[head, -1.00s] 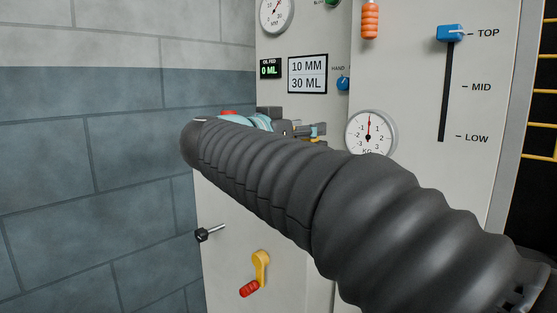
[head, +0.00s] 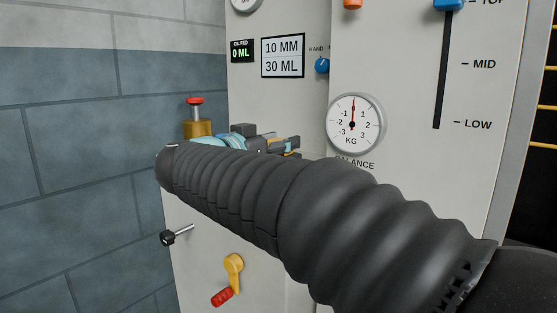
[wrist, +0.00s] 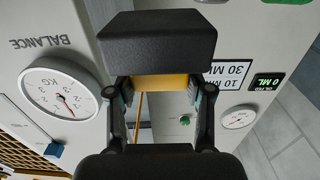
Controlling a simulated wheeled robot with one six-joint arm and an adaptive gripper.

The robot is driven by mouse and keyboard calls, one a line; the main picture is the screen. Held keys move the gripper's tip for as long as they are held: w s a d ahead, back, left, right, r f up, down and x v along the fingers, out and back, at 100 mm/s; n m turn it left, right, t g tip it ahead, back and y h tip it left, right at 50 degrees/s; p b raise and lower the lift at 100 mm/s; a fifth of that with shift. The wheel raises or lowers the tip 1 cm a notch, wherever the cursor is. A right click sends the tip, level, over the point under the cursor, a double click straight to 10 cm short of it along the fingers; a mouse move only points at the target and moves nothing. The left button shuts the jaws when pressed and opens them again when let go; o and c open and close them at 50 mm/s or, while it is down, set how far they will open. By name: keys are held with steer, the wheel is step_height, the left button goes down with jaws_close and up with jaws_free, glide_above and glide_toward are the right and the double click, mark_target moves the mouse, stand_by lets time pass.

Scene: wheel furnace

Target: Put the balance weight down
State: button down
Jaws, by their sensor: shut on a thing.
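My gripper (wrist: 160,92) shows in the wrist view, its dark linkage on both sides of a yellow piece. It is shut on this yellow piece, the balance weight (wrist: 160,82); a black block hides part of it. In the head view my dark ribbed arm hides most of the gripper, and the weight cannot be made out clearly there. The gripper end is in front of the pale machine panel, left of the balance gauge (head: 353,122), whose needle points up near zero. The gauge also shows in the wrist view (wrist: 60,95).
A brass block with a red knob (head: 197,128) shows left of the gripper, behind my arm. A yellow crank with a red grip (head: 233,268) and a black-knobbed lever (head: 175,236) are below. A blue slider (head: 448,4) is upper right. A block wall is left.

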steer(key=shift+f, duration=1.55)
steer(key=shift+f, duration=0.1)
steer(key=shift+c, duration=2.3)
jaws_free()
steer(key=shift+f+b, duration=0.15)
steer(key=shift+b, duration=0.15)
steer(key=shift+s+a, duration=0.15)
steer(key=v, duration=1.1)
steer(key=shift+s+a, duration=0.25)
